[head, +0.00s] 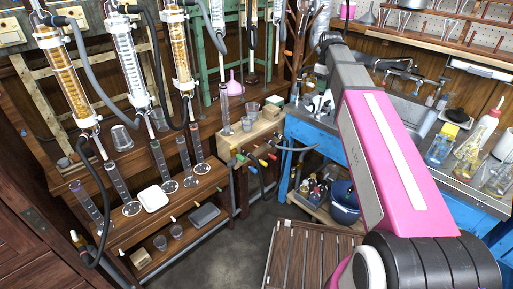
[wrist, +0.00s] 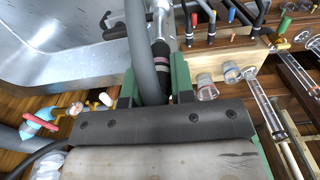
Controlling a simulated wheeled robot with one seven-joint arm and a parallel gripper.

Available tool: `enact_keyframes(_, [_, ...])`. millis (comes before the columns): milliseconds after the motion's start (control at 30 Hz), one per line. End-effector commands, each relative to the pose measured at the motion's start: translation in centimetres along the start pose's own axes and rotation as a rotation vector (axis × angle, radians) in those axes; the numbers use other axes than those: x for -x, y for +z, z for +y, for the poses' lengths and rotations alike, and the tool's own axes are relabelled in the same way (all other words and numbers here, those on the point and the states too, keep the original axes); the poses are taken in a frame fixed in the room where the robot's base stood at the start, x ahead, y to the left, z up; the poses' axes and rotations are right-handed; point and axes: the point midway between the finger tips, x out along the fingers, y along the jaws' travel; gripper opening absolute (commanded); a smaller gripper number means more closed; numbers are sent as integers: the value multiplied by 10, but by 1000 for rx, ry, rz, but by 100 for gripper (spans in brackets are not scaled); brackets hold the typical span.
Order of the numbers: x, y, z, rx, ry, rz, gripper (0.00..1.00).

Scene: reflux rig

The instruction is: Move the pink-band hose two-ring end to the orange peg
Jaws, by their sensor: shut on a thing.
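In the wrist view my gripper (wrist: 154,88) has its green fingers on either side of a thick grey hose and a black hose end (wrist: 161,58) with two pinkish rings. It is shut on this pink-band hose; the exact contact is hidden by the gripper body. The black end lines up with a silvery tube (wrist: 160,14) beyond it; I cannot tell whether they are joined.
The wooden block (wrist: 240,62) carries coloured pegs, with glass beakers (wrist: 205,88) beside it. A metal sink (wrist: 60,45) is at the left in the wrist view. Glass columns and dark hoses fill the head view's left; the floor (head: 235,250) is clear.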

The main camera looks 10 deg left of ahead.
Motion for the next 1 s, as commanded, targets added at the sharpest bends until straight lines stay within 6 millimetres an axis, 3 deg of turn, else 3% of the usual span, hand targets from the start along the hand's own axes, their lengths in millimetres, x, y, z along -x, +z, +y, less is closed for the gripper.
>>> enact_keyframes(1000, [29,0,0,0,0,0,0])
